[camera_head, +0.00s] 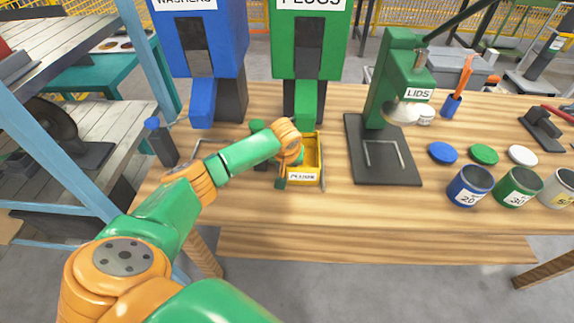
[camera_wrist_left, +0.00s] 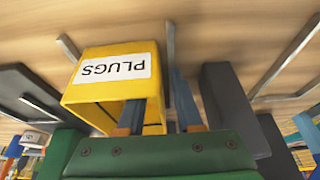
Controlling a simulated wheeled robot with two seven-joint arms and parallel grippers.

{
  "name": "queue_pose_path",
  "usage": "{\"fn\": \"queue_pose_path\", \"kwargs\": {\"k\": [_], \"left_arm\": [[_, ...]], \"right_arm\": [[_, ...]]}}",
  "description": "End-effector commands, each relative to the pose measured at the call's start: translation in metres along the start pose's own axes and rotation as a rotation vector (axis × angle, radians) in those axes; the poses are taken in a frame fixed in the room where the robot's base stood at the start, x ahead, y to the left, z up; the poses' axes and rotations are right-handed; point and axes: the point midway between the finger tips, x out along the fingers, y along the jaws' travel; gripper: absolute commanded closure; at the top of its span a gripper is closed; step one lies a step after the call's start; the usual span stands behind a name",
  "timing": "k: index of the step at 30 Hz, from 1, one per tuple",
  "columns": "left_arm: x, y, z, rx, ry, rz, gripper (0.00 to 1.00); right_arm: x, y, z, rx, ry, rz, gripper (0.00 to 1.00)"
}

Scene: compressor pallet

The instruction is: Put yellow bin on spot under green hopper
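The yellow bin (camera_head: 311,147), labelled PLUGS, is upright at the table front, below and slightly in front of the green hopper's (camera_head: 298,45) chute (camera_head: 303,102). My left gripper (camera_head: 288,164) is at the bin's left side. In the wrist view its fingers (camera_wrist_left: 158,112) stand apart on either side of one bin wall, with a gap showing. Whether the bin touches the tabletop is hard to tell. My right gripper is not in view.
A dark post with a green cap (camera_head: 257,127) stands close left of the bin. The blue hopper (camera_head: 203,50) is further left. The lid press (camera_head: 388,95) on its dark base is to the right, with several cups beyond. Bare wood lies in front of the bin.

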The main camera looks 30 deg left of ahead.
Motion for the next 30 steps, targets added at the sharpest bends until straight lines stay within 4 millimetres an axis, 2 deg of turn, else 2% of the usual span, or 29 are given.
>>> {"fn": "queue_pose_path", "kwargs": {"k": [5,12,18,22,30], "left_arm": [[-0.021,0.001,-0.002,0.001,0.002,0.002,0.65],[-0.074,0.001,-0.002,0.000,0.003,0.004,0.65],[-0.111,0.001,-0.002,0.000,0.002,0.002,0.65],[-0.121,0.000,-0.001,-0.001,0.000,0.001,0.65],[-0.122,0.000,-0.001,-0.001,-0.001,0.000,0.65]], "right_arm": [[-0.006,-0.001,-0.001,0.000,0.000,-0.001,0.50],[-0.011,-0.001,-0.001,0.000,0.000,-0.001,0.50],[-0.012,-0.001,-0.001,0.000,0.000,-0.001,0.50],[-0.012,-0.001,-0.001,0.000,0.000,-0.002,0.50],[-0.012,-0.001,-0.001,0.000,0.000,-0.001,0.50]]}}
